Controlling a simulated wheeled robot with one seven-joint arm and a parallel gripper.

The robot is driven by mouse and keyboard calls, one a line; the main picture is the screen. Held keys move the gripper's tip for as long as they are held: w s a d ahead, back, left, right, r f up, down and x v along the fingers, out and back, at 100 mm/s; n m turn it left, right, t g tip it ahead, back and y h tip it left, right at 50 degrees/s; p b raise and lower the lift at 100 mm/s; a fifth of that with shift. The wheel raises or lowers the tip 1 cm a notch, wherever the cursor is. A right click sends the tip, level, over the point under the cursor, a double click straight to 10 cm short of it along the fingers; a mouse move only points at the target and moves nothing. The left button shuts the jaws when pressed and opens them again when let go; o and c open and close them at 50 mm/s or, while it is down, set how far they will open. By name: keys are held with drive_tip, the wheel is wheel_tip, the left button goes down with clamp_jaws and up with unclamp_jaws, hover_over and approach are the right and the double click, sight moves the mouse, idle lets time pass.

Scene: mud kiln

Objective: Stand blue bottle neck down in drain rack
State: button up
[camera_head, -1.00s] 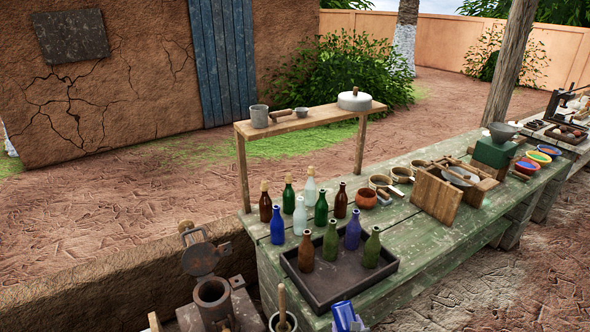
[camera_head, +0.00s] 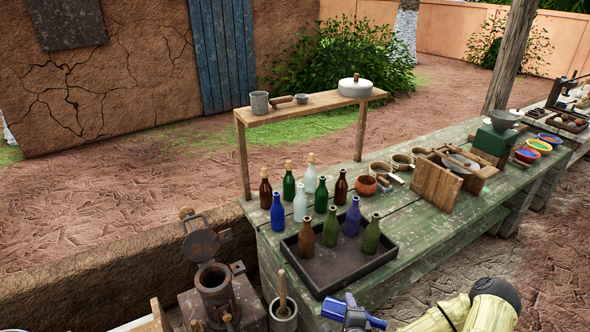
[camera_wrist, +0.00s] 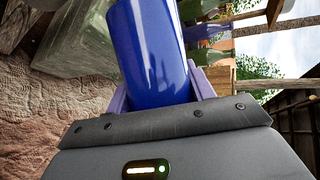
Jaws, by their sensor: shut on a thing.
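My gripper (camera_head: 355,316) is at the bottom edge of the head view, in front of the table's near end. It is shut on a blue bottle (camera_wrist: 152,50), which shows large between the purple fingers in the wrist view. The bottle's far end runs out of that frame, so I cannot tell where its neck points. In the head view, part of the bottle (camera_head: 333,309) shows beside my gripper. Another blue bottle (camera_head: 277,214) stands neck up on the table. I cannot clearly pick out a drain rack.
A dark tray (camera_head: 331,284) on the green table (camera_head: 430,230) holds several upright bottles. More bottles stand behind it, under a raised wooden shelf (camera_head: 315,113). A wooden frame (camera_head: 438,188) and bowls stand to the right. A mortar (camera_head: 283,308) and an iron device (camera_head: 214,284) are at the left.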

drive_tip(key=shift+n, duration=0.5)
drive_tip(key=shift+f, duration=1.3)
